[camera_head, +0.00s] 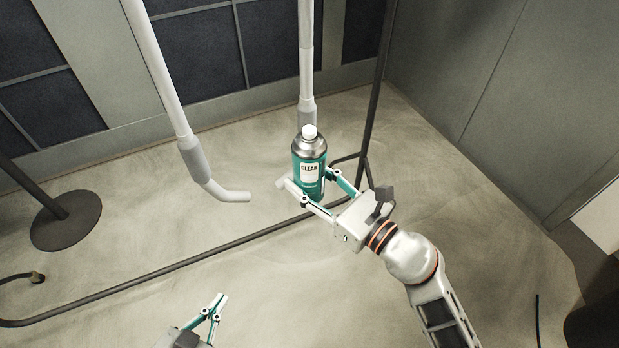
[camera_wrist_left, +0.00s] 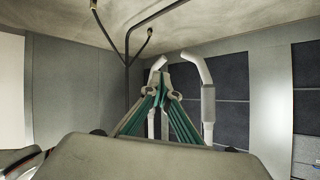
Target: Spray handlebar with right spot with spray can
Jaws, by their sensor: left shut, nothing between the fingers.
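In the head view my right gripper (camera_head: 309,182) is closed around a teal and silver spray can (camera_head: 309,160) with a white cap, held upright. The can hides part of the right handlebar (camera_head: 306,60), a white bar with a grey grip. A pale end shows just left of the can; I cannot tell whether it is that bar's end. The left handlebar (camera_head: 195,160) bends right at its lower end. Both bars also show in the left wrist view, one at right (camera_wrist_left: 208,85). No spot is visible on them. My left gripper (camera_head: 219,300) is shut and empty, low in the head view.
A thin dark metal frame (camera_head: 180,268) runs along the floor and rises behind the can. A round dark base (camera_head: 66,220) stands at left. Panelled walls (camera_head: 500,90) close the back and right. Open floor lies in front of the bars.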

